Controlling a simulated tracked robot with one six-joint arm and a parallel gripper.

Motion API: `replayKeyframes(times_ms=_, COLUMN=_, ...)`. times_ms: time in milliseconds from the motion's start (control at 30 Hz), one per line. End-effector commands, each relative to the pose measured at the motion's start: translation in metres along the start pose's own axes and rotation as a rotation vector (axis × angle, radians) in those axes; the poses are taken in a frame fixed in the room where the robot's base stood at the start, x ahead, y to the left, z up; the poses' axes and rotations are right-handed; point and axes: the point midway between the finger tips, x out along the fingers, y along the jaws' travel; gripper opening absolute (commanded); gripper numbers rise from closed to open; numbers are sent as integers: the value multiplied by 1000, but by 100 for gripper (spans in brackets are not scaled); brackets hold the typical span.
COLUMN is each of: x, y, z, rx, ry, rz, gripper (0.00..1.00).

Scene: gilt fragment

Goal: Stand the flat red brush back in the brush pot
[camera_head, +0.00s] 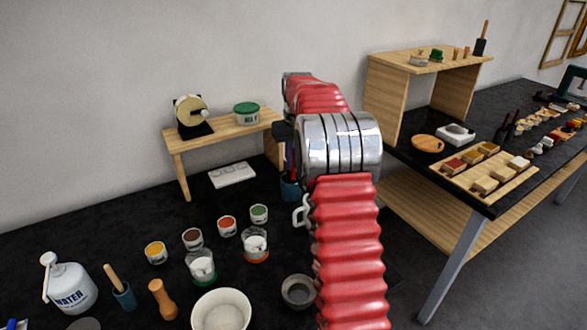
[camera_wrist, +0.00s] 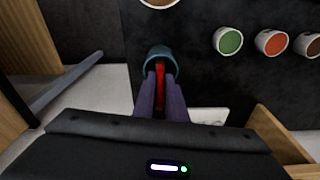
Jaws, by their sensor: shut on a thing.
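In the wrist view, my gripper (camera_wrist: 160,76) is shut on the flat red brush (camera_wrist: 160,87), a narrow red strip between its two fingers. The blue brush pot (camera_wrist: 161,55) lies straight beyond the fingertips, and the tips overlap its rim. The brush's far end is hidden, so I cannot tell how deep in the pot it is. In the head view, the pot (camera_head: 290,188) shows in part to the left of my red arm, below the wrist. The arm hides the brush and most of the gripper there.
Paint cups, including a green one (camera_head: 259,214), stand left of the pot. A white mug handle (camera_head: 301,212) and a grey bowl (camera_head: 298,291) are close to my arm. A small wooden bench (camera_head: 225,133) stands behind, with a white palette (camera_head: 232,174) beneath it.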

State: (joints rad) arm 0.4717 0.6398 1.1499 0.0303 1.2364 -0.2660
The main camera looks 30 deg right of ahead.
Motion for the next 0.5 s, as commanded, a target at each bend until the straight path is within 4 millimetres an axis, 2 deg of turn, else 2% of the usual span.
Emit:
replayKeyframes(times_ms=200, x=27, y=0, z=4, rx=0, ry=-2, rz=-1, gripper=0)
replayKeyframes(times_ms=500, x=29, y=0, z=4, rx=0, ry=0, rz=0, gripper=0)
